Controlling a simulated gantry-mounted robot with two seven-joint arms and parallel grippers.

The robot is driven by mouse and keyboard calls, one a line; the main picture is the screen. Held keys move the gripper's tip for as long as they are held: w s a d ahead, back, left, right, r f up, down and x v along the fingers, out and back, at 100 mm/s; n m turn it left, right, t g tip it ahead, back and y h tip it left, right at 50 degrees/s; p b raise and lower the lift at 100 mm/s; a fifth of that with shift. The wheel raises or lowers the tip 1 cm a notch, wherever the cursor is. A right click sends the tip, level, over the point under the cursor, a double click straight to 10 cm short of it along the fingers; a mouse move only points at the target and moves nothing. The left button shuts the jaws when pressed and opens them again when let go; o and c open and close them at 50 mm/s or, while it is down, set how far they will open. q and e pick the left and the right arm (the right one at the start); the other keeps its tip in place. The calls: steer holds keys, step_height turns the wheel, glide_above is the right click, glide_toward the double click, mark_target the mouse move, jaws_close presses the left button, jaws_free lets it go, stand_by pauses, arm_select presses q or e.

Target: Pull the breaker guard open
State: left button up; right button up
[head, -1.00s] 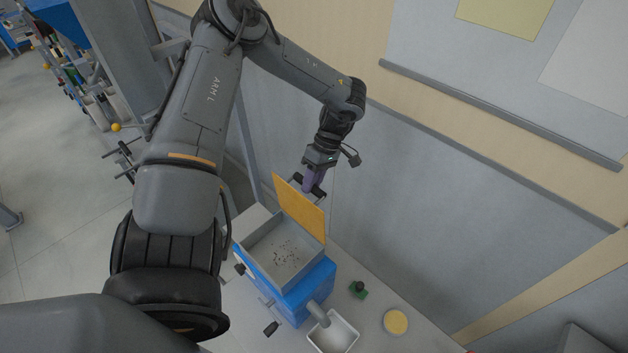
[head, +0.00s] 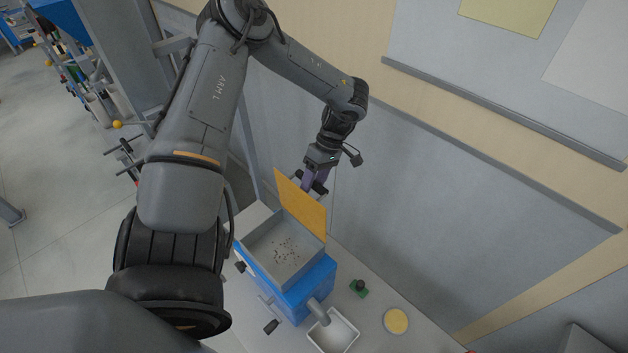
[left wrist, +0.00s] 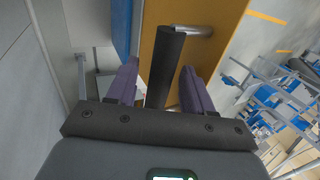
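The breaker guard is an orange-yellow panel (head: 303,207) standing raised at the back edge of the hopper on the blue machine. In the left wrist view the panel (left wrist: 205,35) carries a dark bar handle (left wrist: 165,65) on metal mounts. My left gripper (head: 314,184) is behind the panel, partly hidden by it. In the left wrist view its two purple fingers (left wrist: 160,85) stand apart on either side of the bar, with a visible gap on each side. My right gripper is not in view.
The blue machine (head: 308,290) has an open grey hopper (head: 254,252) with dark bits inside. A white tray (head: 350,345) sits under its spout. A green-based knob (head: 359,289) and a round yellow-topped dish (head: 396,321) are on the bench. A grey wall panel (head: 440,170) stands close behind the arm.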

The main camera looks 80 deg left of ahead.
arm_select(q)
steer(key=b+v, duration=0.1)
steer(key=v, duration=1)
steer(key=shift+s, duration=0.1)
stand_by(0.4)
